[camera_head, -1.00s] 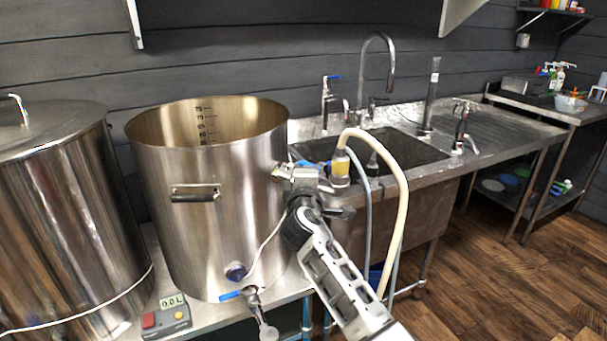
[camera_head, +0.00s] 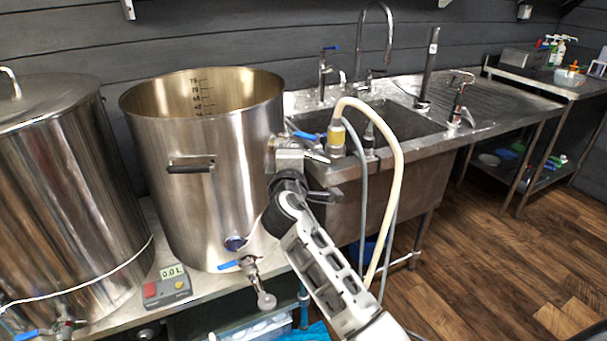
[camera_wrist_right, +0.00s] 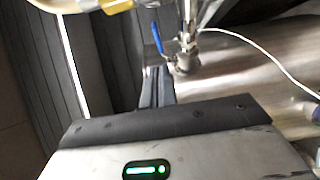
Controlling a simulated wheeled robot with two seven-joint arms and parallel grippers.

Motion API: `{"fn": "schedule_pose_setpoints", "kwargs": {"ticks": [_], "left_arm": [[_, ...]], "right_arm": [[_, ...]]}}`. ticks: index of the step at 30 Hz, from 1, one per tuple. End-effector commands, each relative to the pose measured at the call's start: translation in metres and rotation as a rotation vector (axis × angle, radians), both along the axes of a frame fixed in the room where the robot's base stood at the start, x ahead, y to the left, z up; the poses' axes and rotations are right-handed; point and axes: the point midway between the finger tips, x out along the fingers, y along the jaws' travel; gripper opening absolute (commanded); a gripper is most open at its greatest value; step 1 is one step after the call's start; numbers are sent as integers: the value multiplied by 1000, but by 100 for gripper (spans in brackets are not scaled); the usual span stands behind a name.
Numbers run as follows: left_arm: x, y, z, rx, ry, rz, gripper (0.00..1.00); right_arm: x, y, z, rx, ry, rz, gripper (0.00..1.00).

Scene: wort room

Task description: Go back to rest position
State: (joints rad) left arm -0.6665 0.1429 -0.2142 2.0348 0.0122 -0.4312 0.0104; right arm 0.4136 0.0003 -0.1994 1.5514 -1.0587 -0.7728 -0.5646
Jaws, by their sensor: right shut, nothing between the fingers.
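My right arm comes in from the bottom of the head view. Its gripper (camera_head: 290,160) is beside the upper right side of the open steel kettle (camera_head: 205,130), near a blue-handled valve (camera_head: 306,135). In the right wrist view the two dark fingers (camera_wrist_right: 156,85) lie together, shut and empty. Their tips are close to the blue valve handle (camera_wrist_right: 157,38) and a metal fitting (camera_wrist_right: 184,55); I cannot tell whether they touch. My left gripper is not in view.
A cream hose (camera_head: 398,170) arches from a yellow fitting (camera_head: 336,138) close to my right arm. A lidded steel vessel (camera_head: 65,190) stands left. A sink (camera_head: 400,120) is behind. A controller (camera_head: 167,287) sits on the bench. Wooden floor (camera_head: 480,250) is open at right.

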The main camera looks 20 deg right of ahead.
Motion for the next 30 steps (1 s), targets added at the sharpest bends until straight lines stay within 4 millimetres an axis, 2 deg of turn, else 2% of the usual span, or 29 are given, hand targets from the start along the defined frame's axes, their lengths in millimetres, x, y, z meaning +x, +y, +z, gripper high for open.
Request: {"fn": "schedule_pose_setpoints", "kwargs": {"ticks": [3,9,15,21,23,26,29,30], "left_arm": [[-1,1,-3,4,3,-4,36],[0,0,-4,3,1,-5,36],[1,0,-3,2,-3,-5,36],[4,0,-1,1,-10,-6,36],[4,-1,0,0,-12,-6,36],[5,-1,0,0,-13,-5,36],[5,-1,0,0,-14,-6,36],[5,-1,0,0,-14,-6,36]], "right_arm": [[-30,6,-3,1,2,0,0],[-66,15,-2,1,3,1,0],[-83,19,-2,-1,3,0,0],[-87,20,-6,12,8,8,0],[-90,22,-20,48,24,29,0],[-104,31,-64,184,71,98,0],[-135,45,-124,424,140,177,0],[-152,52,-148,537,170,201,0]]}}
